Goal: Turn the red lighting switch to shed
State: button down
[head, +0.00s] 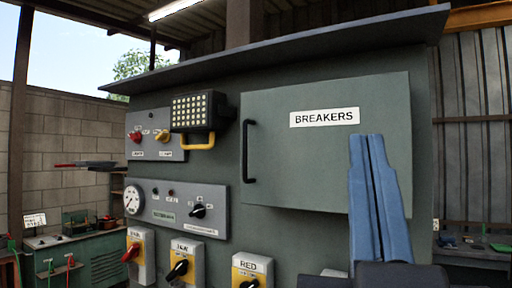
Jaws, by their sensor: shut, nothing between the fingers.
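A red knob (136,137) sits on the small grey panel (148,151) at the upper left of the green cabinet, beside a yellow knob (162,136). The labels under these knobs are too small to read. Another red rotary handle (130,252) is on a yellow switch box at the lower left; its label is not readable. My gripper (367,138) has blue fingers pressed together, pointing up in front of the cabinet door, well right of both red controls, with nothing held.
The breakers door (290,170) with its black handle (248,151) lies left of and behind my gripper. A lamp (194,111) with a yellow handle juts out right of the knobs. A gauge panel (165,224) and more yellow switch boxes (187,252) are below.

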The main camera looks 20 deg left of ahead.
aim_at(136, 137)
jog(key=k+u, duration=0.1)
jog(key=u, duration=1)
jog(key=i+j+u, duration=0.15)
jog(key=i, duration=0.35)
